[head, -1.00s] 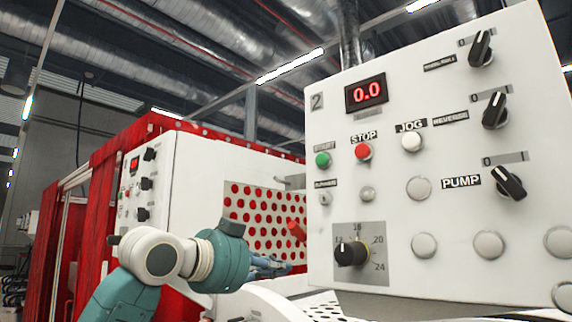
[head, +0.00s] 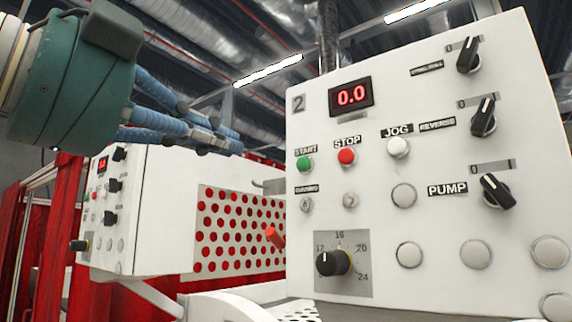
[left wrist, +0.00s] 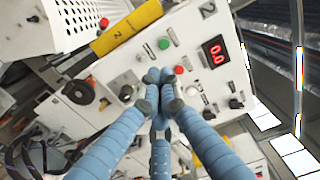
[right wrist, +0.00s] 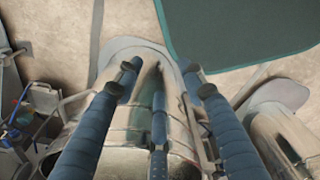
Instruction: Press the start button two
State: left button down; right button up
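The green start button (head: 305,163) sits under a START label on the white panel marked 2, left of the red stop button (head: 347,156) and white jog button (head: 398,147). My left gripper (head: 222,138) is at the upper left in the head view, its blue fingers drawn together and pointing right, left of the button and apart from it. In the left wrist view the start button (left wrist: 164,43) shows above the closed fingertips (left wrist: 160,76). My right gripper (right wrist: 162,75) has its fingers spread and empty, low over the floor area.
The panel (head: 440,210) carries a display reading 0.0 (head: 351,96), a dark dial (head: 333,263) and several switches. Metal cylinders (right wrist: 140,140) lie below my right gripper.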

pick_arm(q)
jog(key=p, duration=0.6)
send_near(302, 169)
jog(key=x, duration=0.5)
jog(key=shift+w+d+r, duration=0.1)
jog(key=shift+w, duration=0.05)
jog(key=shift+x, duration=0.8)
